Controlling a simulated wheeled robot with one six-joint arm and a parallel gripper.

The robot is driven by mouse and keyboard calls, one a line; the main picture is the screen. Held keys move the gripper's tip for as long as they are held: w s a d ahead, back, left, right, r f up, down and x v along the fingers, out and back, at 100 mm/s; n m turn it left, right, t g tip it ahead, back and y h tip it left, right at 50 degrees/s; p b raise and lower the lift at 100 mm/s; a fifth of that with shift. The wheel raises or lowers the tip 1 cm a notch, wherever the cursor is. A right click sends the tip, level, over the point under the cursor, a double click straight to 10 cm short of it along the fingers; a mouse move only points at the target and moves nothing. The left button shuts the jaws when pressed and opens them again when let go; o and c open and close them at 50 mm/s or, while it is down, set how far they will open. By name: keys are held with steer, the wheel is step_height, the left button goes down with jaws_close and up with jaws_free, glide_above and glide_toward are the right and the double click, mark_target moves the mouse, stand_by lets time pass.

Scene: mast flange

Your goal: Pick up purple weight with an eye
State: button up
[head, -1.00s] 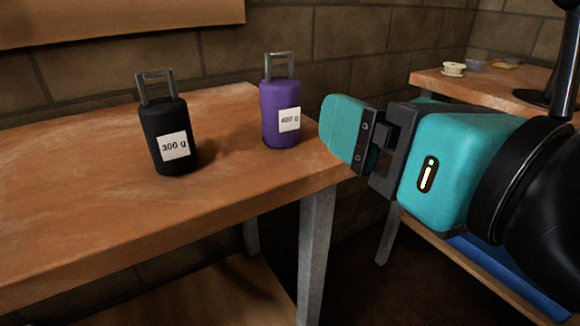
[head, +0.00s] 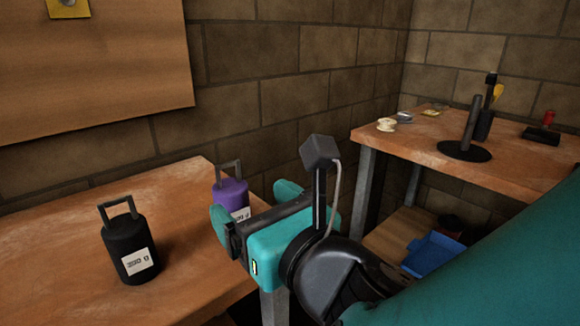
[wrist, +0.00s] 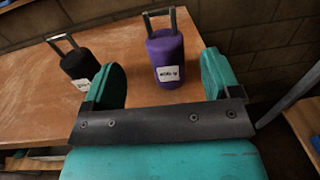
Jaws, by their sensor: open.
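The purple weight (head: 230,191) stands upright on the wooden table, with a grey metal handle and a white label. My gripper (head: 243,203) is in front of it in the head view and hides its lower right part. In the wrist view the purple weight (wrist: 166,58) shows whole, beyond and between the two teal fingers of my gripper (wrist: 163,80). The fingers are open and empty, and the handle stands up at the weight's far end. I cannot tell the exact gap between fingers and weight.
A black weight (head: 130,247) with a label and handle stands left of the purple one; it also shows in the wrist view (wrist: 80,64). The wooden table (head: 60,240) is otherwise clear. A brick wall is behind. A second table (head: 400,150) at right holds a black stand (head: 466,150) and small items.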

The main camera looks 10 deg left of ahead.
mark_target(229, 185)
steer(key=p+x, duration=0.1)
steer(key=x, duration=0.2)
steer(key=shift+d, duration=0.1)
steer(key=p+x, duration=0.3)
steer(key=x, duration=0.1)
steer(key=shift+w+r+p, duration=0.1)
steer(key=shift+w+p, duration=0.1)
steer(key=shift+p, duration=0.2)
steer(key=shift+w+a, duration=0.3)
steer(key=shift+a, duration=0.05)
jaws_close()
